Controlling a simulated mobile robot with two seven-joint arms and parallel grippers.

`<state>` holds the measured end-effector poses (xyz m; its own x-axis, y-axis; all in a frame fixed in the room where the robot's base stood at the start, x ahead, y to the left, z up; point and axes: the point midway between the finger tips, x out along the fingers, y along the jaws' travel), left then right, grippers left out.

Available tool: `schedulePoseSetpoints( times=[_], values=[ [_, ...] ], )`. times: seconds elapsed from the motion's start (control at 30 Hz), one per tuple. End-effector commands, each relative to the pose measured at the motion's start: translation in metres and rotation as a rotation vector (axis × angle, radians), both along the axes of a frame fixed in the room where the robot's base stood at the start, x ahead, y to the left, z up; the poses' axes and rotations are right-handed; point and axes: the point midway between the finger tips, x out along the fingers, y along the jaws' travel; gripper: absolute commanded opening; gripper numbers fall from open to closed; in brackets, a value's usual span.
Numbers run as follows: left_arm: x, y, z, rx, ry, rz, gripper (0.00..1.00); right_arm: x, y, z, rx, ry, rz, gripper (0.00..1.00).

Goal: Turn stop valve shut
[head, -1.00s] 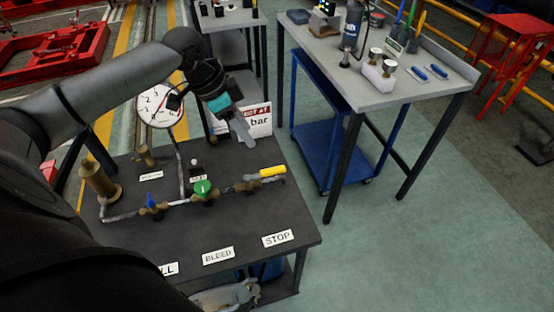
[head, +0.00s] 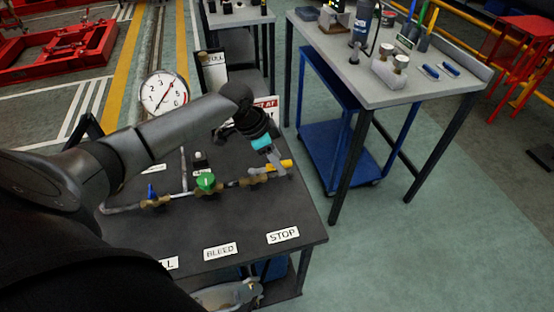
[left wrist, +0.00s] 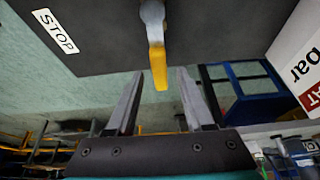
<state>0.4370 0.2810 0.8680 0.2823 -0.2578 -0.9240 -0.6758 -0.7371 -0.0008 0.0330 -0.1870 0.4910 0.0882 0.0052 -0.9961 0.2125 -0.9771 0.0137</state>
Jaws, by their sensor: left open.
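The stop valve is at the right end of the pipe run on the dark bench, and its yellow lever handle (head: 285,163) lies along the pipe direction. A STOP label (head: 283,235) is on the bench in front of it. My left gripper (head: 279,173) is at the handle and hides part of it. In the left wrist view the yellow handle (left wrist: 158,65) points into the gap between the open fingertips of my left gripper (left wrist: 160,74). Clear space shows on both sides, so the fingers are apart from it. I do not see my right gripper.
A green-handled valve (head: 206,182) and a blue-handled valve (head: 151,191) sit to the left on the pipe. A pressure gauge (head: 163,93) stands behind. A white sign (head: 268,103) is close behind my gripper. Open floor lies right of the bench.

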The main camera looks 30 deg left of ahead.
Motion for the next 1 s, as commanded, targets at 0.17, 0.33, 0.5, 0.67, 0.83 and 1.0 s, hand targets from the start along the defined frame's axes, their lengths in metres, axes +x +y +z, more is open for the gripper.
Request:
schedulePoseSetpoints(
  times=[0.17,0.33,0.5,0.67,0.83,1.0],
  values=[
    [0.0002,0.0001,0.0,0.0,0.0,0.0,0.53,0.0012,-0.0013,0.0002,-0.002,-0.001,0.001,0.5],
    [0.0001,0.0001,0.0002,0.0,0.0,0.0,0.38,0.0016,-0.0015,0.0002,-0.002,-0.002,0.001,0.5],
    [0.0001,0.0002,0.0002,0.001,-0.001,0.0,0.19,0.0019,-0.0015,0.0002,-0.002,-0.002,0.0,0.5],
    [0.0,0.0003,0.0002,0.001,-0.001,0.0,0.01,0.0021,-0.0016,0.0002,-0.002,-0.004,0.001,0.5],
    [0.0,0.0003,0.0002,0.001,-0.001,0.0,0.0,0.0022,-0.0017,0.0002,-0.002,-0.004,0.001,0.5],
    [-0.0001,0.0003,0.0002,0.001,0.0,0.0,0.0,0.0024,-0.0016,0.0002,-0.002,-0.004,0.001,0.5]
  ],
)
